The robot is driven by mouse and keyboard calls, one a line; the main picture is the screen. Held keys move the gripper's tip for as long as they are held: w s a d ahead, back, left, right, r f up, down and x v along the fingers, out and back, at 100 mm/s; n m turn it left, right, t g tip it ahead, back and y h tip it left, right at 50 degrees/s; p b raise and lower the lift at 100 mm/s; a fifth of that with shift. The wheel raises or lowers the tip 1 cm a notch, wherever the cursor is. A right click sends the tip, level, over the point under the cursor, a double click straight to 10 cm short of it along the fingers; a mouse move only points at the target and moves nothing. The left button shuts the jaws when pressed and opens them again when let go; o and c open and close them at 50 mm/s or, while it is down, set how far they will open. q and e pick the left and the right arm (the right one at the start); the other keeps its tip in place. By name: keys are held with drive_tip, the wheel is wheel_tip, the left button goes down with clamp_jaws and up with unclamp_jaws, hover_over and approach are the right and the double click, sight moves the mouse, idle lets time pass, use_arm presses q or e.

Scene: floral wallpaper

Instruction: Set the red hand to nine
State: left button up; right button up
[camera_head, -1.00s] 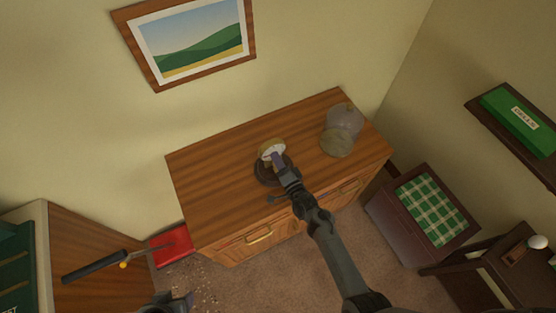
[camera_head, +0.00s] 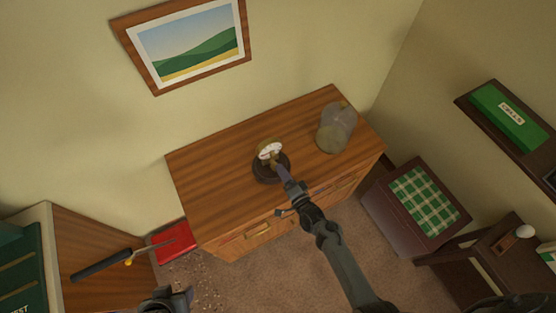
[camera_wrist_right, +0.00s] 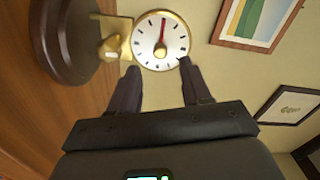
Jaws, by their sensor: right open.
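A small gauge with a white dial and brass rim (camera_head: 270,150) stands on a dark round base (camera_head: 266,174) on the wooden cabinet. In the right wrist view, the dial (camera_wrist_right: 160,30) has a red hand (camera_wrist_right: 162,34) pointing up the picture, roughly square to the brass mount (camera_wrist_right: 115,45), which lies at left. The marks are too small to read. My right gripper (camera_head: 281,170) is open just in front of the dial; its fingertips (camera_wrist_right: 158,68) overlap the dial's near edge in view, with nothing held. Contact cannot be told. My left gripper (camera_head: 176,299) is partly cut off at the bottom edge.
A grey jar (camera_head: 336,128) stands right of the gauge on the cabinet (camera_head: 215,165). A framed picture (camera_head: 188,45) hangs behind. A red box (camera_head: 174,241) and a dark-handled tool (camera_head: 105,264) are at lower left. The cabinet top's left side is clear.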

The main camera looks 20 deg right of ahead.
drive_tip(key=s+p, duration=0.1)
drive_tip(key=s, duration=0.3)
drive_tip(key=shift+s+d, duration=0.1)
drive_tip(key=shift+d, duration=0.1)
